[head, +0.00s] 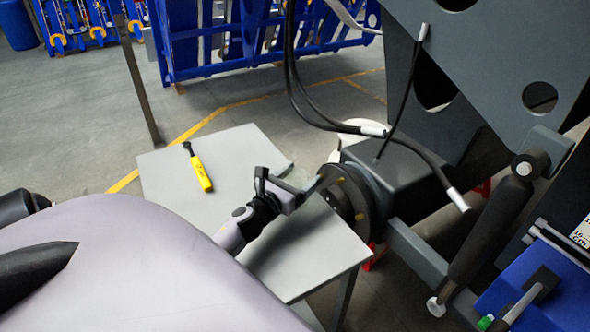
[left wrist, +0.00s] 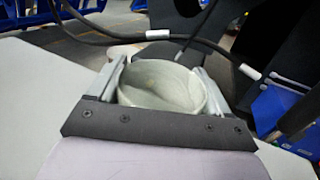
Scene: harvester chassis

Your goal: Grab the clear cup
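The clear cup (left wrist: 162,88) is a pale, see-through round vessel in the left wrist view. It lies between the two widely spaced fingers of my left gripper (left wrist: 160,83). Its sides come very close to both fingers; I cannot tell whether they press on it. In the head view my left gripper (head: 290,188) is at the right part of the grey table (head: 225,150), and the cup (head: 299,177) shows faintly just beyond it, partly hidden. My right gripper is not seen in either view.
A yellow and black tool (head: 200,170) lies on the left part of the table. A dark round hub (head: 345,203) and the grey chassis (head: 475,60) stand close to the right of my left gripper. Black hoses (head: 300,100) hang above. The table's front right is clear.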

